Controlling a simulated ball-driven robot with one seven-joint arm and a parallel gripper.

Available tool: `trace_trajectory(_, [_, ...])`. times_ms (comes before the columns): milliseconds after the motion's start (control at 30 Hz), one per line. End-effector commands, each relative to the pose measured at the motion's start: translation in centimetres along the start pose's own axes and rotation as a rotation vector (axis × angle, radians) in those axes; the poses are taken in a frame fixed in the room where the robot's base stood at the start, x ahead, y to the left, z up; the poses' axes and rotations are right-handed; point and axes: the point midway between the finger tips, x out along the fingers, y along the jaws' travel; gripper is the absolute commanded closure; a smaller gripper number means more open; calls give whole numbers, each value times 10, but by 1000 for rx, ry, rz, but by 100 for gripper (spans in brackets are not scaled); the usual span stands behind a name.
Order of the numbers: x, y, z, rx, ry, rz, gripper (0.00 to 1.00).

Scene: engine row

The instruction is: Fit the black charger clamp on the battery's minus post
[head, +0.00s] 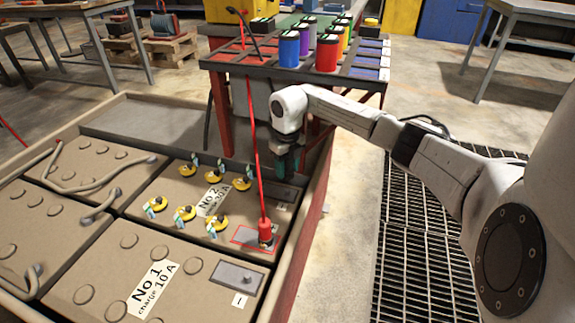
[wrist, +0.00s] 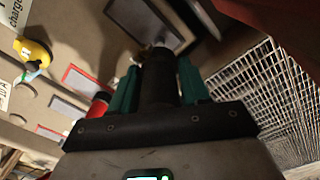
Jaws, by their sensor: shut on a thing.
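My gripper (wrist: 155,85) is shut on the black charger clamp (wrist: 160,84), whose dark body stands between the teal fingers. In the head view my gripper (head: 287,163) hangs over the right far corner of the No 2 battery (head: 172,182), and the clamp is mostly hidden there. In the wrist view a grey post tip (wrist: 161,44) shows just beyond the clamp, by a grey plate (wrist: 138,24); I cannot tell whether they touch. The red clamp (head: 265,230) stands on the red-outlined plate, with its cable rising to the table.
The No 1 battery (head: 135,262) lies nearer, with a minus plate (head: 237,279). Yellow caps (head: 186,213) stand open on the No 2 battery. The tray rim (head: 306,220) runs close to my gripper. A table (head: 235,66) with coloured cans stands behind; a floor grating (head: 405,260) lies right.

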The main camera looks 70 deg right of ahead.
Motion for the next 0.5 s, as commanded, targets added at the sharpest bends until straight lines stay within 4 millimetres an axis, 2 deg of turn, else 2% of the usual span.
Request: trace_trajectory(500, [28, 0, 0, -2, 1, 0, 98])
